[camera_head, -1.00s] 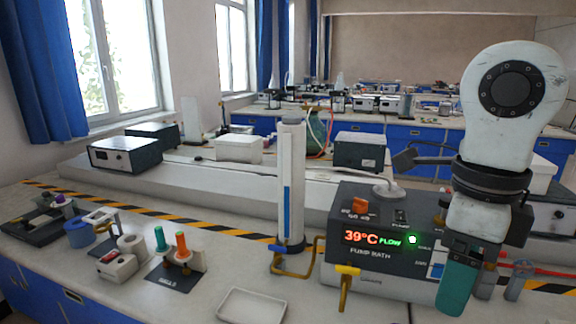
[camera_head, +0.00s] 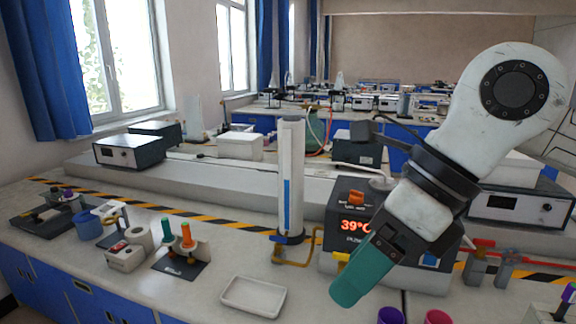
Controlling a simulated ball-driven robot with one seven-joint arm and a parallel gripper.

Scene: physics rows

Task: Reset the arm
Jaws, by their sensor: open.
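My gripper (camera_head: 350,282) shows at the end of my white and black arm, at right of centre. It points down and to the left, with teal fingers in front of the pump bath (camera_head: 342,207). The fingers are open, and I see nothing held between them. The gripper hides much of the pump bath's front, where the red "39°C" display still shows in part.
A white tray (camera_head: 253,311) lies on the bench left of my gripper. A white column (camera_head: 291,180) stands behind it. Racks with coloured pieces (camera_head: 180,250) stand at left.

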